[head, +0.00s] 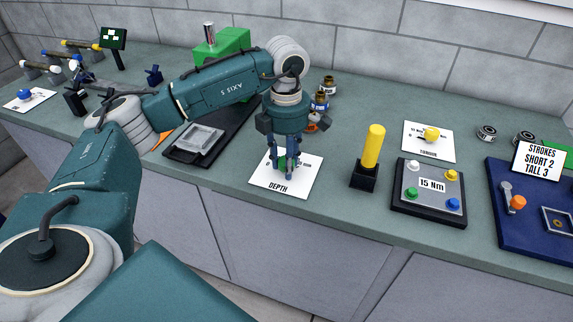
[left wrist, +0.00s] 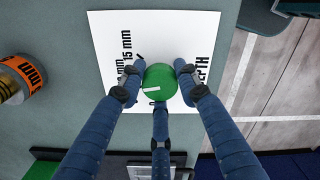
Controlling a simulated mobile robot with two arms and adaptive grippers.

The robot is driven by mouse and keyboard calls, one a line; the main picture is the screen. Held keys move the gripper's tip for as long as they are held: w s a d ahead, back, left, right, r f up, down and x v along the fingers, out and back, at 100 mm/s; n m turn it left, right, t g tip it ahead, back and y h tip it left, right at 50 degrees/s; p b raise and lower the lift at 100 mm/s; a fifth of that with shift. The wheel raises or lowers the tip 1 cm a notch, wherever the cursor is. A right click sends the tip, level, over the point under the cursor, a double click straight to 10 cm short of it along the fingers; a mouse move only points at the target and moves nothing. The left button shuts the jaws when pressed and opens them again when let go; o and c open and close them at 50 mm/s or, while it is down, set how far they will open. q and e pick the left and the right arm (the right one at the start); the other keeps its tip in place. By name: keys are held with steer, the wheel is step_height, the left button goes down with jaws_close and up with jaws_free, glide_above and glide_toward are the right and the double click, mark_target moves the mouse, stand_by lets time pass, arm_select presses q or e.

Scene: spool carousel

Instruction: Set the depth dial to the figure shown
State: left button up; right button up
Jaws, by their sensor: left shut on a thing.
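The depth dial is a round green knob (left wrist: 159,82) with a white mark on it. It sits on a white card (head: 262,180) labelled DEPTH, near the counter's front edge. In the left wrist view the card (left wrist: 108,32) shows "15 mm" and another mm figure that is partly hidden. My left gripper (head: 287,168) points down over the card, its fingers shut around the green knob. In the left wrist view the fingers (left wrist: 160,85) close on the knob from several sides. I cannot tell which figure the mark points to. My right gripper is not in view.
An orange-labelled can (left wrist: 22,78) with mm lettering stands beside the card. A yellow post (head: 373,147) on a black base stands to the right. Further right are a torque card (head: 412,151), a "15 Nm" panel (head: 432,184) and a strokes sign (head: 540,160). A dark tray (head: 181,151) lies left.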

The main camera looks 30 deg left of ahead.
arm_select(q)
steer(key=shift+m, duration=0.8)
steer(key=shift+a+b, duration=0.1)
steer(key=shift+b, duration=0.2)
steer(key=o, duration=1.1)
steer(key=shift+s, duration=0.1)
steer(key=shift+o, duration=0.2)
steer(key=shift+r, duration=0.1)
steer(key=shift+r, duration=0.3)
step_height(320, 180, up, 11)
steer(key=shift+r, duration=0.2)
